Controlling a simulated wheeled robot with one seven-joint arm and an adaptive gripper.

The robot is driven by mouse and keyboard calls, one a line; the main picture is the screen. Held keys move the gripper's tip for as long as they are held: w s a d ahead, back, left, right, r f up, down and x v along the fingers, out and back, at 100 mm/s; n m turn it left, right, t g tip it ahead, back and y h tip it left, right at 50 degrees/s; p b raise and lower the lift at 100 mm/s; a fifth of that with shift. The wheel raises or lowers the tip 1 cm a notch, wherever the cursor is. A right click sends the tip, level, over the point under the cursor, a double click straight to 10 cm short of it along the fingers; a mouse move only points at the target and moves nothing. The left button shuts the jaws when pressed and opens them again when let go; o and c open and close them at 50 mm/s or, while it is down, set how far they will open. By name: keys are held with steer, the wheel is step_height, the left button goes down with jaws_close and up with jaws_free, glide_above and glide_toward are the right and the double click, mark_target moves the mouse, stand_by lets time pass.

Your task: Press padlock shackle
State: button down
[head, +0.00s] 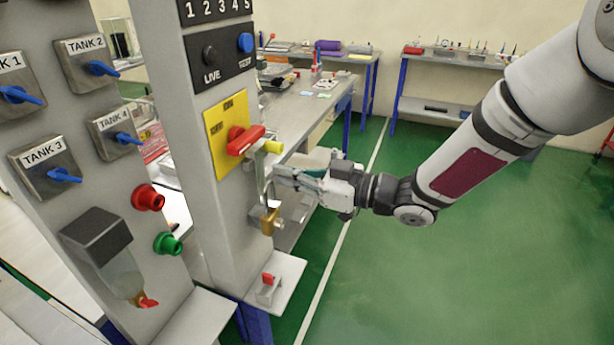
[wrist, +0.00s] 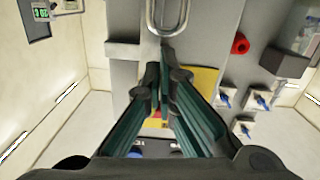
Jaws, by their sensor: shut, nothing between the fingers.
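The brass padlock (head: 270,221) hangs on the front of the grey panel post, low under the red switch handle. Its steel shackle rises above the body in the head view. A steel loop, apparently the shackle, shows at the top of the wrist view (wrist: 153,16), with the padlock body out of that frame. My gripper (head: 277,175) is shut and empty, with its fingertips just above and right of the padlock. In the wrist view its dark green fingers (wrist: 160,68) point toward the loop, close below it. I cannot tell whether they touch it.
A red rotary handle (head: 246,141) with a yellow tip sits on a yellow plate (head: 215,120) above my gripper. A small shelf (head: 287,283) with a red-topped piece juts out below the padlock. Open green floor lies to the right.

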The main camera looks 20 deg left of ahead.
steer(key=shift+a, duration=0.85)
steer(key=shift+w+f, duration=0.1)
step_height(320, 180, down, 2)
steer(key=shift+f+b, duration=0.1)
steer(key=shift+b, duration=0.5)
steer(key=shift+d, duration=0.15)
